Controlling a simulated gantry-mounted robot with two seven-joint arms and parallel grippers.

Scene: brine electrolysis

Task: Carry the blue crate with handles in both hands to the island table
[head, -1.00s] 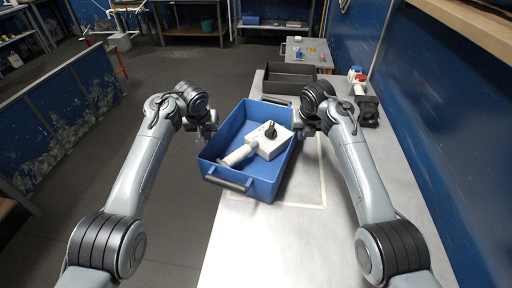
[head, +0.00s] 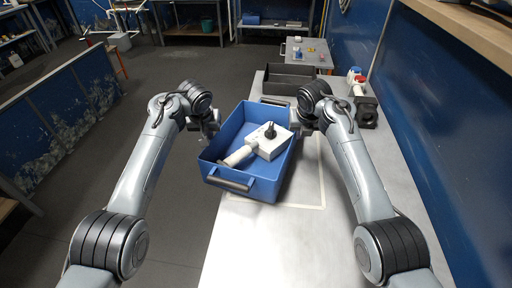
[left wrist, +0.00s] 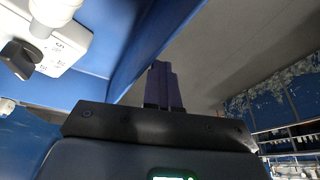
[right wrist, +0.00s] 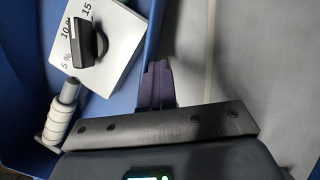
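The blue crate (head: 267,187) is in the middle of the head view, over the left part of the grey table, with dark handles at its near and far ends. Inside lie a white box with a black knob (head: 272,142) and a pale cylinder (head: 238,156). My left gripper (left wrist: 165,86) is at the crate's left wall, and my right gripper (right wrist: 157,84) is at its right wall. In each wrist view the fingers are close together at the wall and look shut on it. The gap under the crate is hidden.
The grey table (head: 345,235) has a pale taped outline and free room at right. A black tray (head: 290,78) stands behind the crate. A smaller table (head: 318,58) stands beyond. Open floor (head: 90,200) lies left.

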